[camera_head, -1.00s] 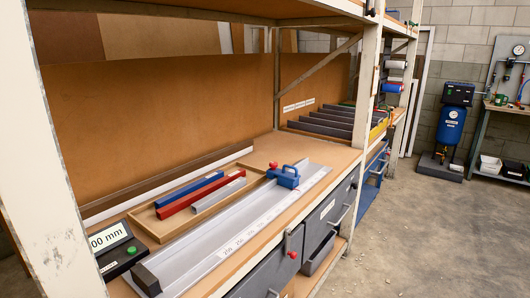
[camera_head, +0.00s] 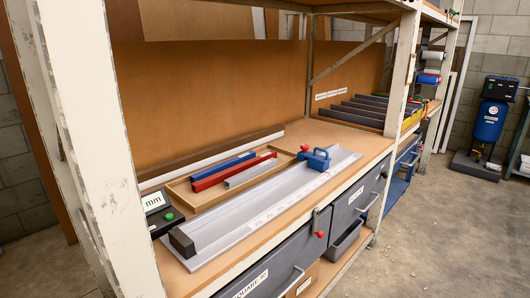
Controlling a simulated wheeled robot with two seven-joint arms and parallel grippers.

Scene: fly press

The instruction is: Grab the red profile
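The red profile (camera_head: 232,172) lies in a shallow wooden tray (camera_head: 181,204) on the shelf bench. It sits between a blue profile (camera_head: 222,166) behind it and a grey metal profile (camera_head: 251,172) in front of it. All three lie roughly parallel, slanting up to the right. Neither of my grippers shows in the head view.
A long metal measuring channel (camera_head: 250,213) with a blue clamp (camera_head: 318,159) and a black end block (camera_head: 182,242) lies in front of the tray. A display box (camera_head: 163,216) stands at left. Rack uprights (camera_head: 109,120) frame the bench. Open floor (camera_head: 420,240) lies at right.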

